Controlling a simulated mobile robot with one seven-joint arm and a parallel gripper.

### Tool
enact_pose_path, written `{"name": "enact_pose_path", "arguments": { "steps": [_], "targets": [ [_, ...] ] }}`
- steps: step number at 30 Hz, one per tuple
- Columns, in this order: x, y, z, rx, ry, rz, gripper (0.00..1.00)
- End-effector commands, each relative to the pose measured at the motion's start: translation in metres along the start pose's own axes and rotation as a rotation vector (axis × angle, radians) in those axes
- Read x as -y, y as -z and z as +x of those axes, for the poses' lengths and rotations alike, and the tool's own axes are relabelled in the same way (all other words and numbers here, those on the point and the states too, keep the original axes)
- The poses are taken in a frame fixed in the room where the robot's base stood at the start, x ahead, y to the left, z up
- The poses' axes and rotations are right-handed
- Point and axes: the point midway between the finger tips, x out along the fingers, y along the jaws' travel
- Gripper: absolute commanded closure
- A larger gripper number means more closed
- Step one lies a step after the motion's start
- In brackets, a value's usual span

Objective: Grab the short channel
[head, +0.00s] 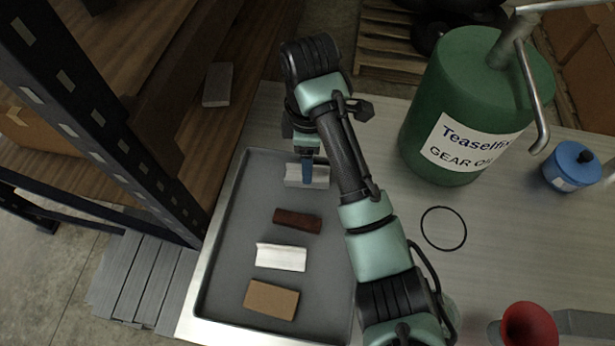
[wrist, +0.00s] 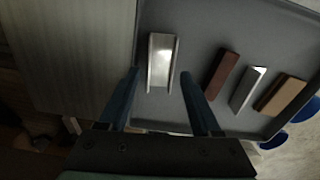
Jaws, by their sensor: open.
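The short channel (head: 320,177) is a silver, U-shaped piece at the far end of a grey tray (head: 228,225). In the wrist view the channel (wrist: 160,60) lies lengthwise between my two blue fingers, with its open side up. My gripper (head: 307,174) is open and above the channel in the head view, partly covering it. In the wrist view my gripper (wrist: 160,76) has one fingertip on each side of the channel, with gaps on both sides. I cannot tell how far above the tray the tips are.
A dark red-brown block (head: 297,220), a silver angle piece (head: 281,257) and a tan block (head: 271,300) lie in a row in the tray. A green gear oil can (head: 455,115), a blue tin (head: 571,167), a black ring (head: 443,246) and a red funnel (head: 530,325) are on the right.

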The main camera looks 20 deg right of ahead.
Motion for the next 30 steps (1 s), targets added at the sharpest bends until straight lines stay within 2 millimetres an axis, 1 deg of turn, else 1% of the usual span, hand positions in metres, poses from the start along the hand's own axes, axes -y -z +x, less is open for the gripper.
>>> {"name": "enact_pose_path", "arguments": {
  "steps": [1,7,9,14,15,17,18,20,21,25,26,30],
  "targets": [
    [0.001,0.001,0.011,0.0,0.002,-0.001,0.35],
    [0.002,0.002,0.037,0.001,0.003,0.0,0.35],
    [0.002,0.002,0.041,0.0,0.001,-0.001,0.35],
    [0.002,0.002,0.041,0.0,0.0,-0.001,0.35],
    [0.002,0.002,0.04,0.0,0.0,-0.001,0.39],
    [0.002,0.002,0.04,0.0,0.0,-0.001,0.49],
    [0.002,0.002,0.04,0.0,0.0,-0.001,0.57],
    [0.002,0.002,0.04,0.0,0.0,-0.001,0.67],
    [0.002,0.002,0.04,0.0,0.0,0.0,0.75],
    [0.002,0.002,0.04,0.0,0.0,0.0,0.98],
    [0.002,0.002,0.04,0.0,0.0,0.0,1.0],
    [0.002,0.002,0.04,0.0,-0.001,0.0,1.0]
  ]
}}
